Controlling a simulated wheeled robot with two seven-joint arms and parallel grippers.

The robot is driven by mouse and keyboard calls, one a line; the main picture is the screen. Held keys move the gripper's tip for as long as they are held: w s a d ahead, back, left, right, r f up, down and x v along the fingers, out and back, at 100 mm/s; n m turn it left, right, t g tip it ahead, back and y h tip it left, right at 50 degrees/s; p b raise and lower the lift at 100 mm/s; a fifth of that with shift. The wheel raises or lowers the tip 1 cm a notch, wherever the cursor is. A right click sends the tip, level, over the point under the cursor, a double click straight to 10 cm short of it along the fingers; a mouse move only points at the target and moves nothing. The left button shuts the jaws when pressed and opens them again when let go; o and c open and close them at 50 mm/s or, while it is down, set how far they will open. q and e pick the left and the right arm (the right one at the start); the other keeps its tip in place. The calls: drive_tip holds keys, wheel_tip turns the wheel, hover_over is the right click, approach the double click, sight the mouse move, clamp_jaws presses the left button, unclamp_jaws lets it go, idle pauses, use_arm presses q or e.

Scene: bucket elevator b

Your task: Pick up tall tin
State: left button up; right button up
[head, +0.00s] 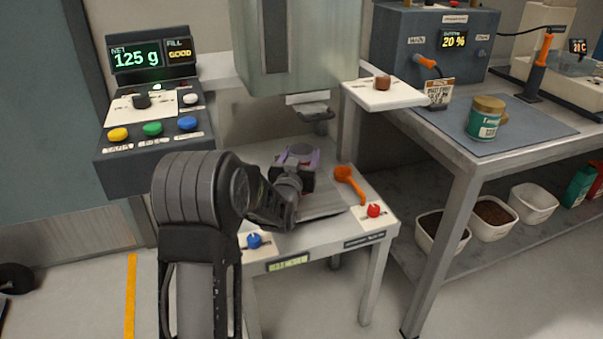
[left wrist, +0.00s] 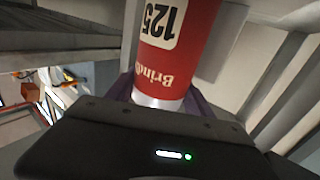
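The tall tin (left wrist: 178,40) is red with a white label reading 125 and a silver rim, and fills the middle of the left wrist view. My left gripper (left wrist: 165,92) has its purple fingers on both sides of the tin, close against it, and looks shut on it. In the head view my left gripper (head: 297,160) is over the metal plate of the small white stand, under the grey machine. There the gripper hides most of the tin, and I cannot tell whether the tin touches the plate. My right gripper is not in view.
An orange scoop (head: 348,181) and a red button (head: 374,210) are just right of the gripper. The grey machine housing (head: 290,50) and its spout (head: 312,110) hang above. A white shelf (head: 400,97) and the bench with a green jar (head: 485,120) stand to the right.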

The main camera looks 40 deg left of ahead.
use_arm(q)
drive_tip(key=c, duration=0.7)
drive_tip(key=shift+o, duration=0.2)
drive_tip(key=shift+r, duration=0.1)
drive_tip(key=shift+r+p, duration=0.8)
drive_tip(key=shift+r, duration=0.9)
drive_tip(key=shift+s+d, duration=0.15)
drive_tip(key=shift+s, duration=0.15)
drive_tip(key=b+v, duration=1.2)
drive_tip(key=v, duration=0.5)
drive_tip(key=shift+s, duration=0.2)
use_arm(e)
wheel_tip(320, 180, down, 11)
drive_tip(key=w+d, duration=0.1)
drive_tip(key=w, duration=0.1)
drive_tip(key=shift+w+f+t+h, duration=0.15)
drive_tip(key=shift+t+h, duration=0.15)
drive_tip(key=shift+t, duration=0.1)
